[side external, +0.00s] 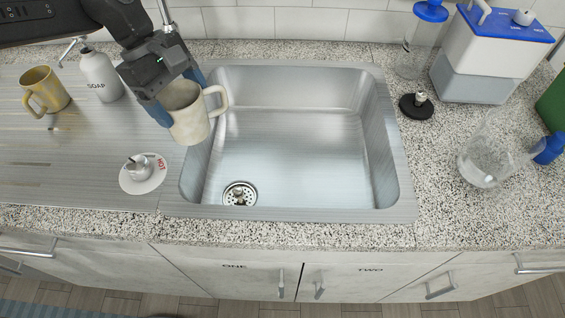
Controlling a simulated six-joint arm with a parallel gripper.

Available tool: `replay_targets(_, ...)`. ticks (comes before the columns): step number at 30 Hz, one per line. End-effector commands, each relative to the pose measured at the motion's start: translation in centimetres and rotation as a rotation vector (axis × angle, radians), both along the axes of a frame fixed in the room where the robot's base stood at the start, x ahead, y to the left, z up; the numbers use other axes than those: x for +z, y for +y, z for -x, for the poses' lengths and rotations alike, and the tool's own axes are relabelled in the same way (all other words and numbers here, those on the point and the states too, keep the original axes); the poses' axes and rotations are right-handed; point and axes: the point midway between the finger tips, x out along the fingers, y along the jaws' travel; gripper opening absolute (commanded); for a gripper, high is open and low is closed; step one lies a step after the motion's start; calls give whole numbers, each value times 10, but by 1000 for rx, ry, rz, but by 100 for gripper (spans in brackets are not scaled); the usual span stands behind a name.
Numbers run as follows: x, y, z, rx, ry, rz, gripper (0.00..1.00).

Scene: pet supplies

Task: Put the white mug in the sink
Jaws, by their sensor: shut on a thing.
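The white mug (189,124) is held upright in the air by my gripper (179,94), over the left rim of the sink. Its handle points right, over the basin. One blue finger shows at the mug's left side and the other behind it; the jaws are shut on the mug. The steel sink (300,211) is an empty basin with a drain at its front left.
A yellow mug (45,90) and a soap bottle (100,76) stand on the left drainboard. A round white disc with a metal knob (143,173) lies left of the sink. A glass pitcher (484,160), a black stopper (416,106) and a blue-lidded container (485,60) stand on the right.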

Motion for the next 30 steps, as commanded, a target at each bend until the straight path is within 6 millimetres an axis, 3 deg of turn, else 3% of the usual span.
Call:
replay_targets(6, -8, -38, -25, 380, -1, 1, 42)
replay_targets(14, -16, -64, -42, 662, -1, 0, 42)
replay_targets(21, -85, -62, -42, 662, 4, -5, 42)
replay_targets(26, -111, -62, -42, 661, 2, -3, 42)
replay_targets(30, -125, -75, -38, 657, 1, -2, 42)
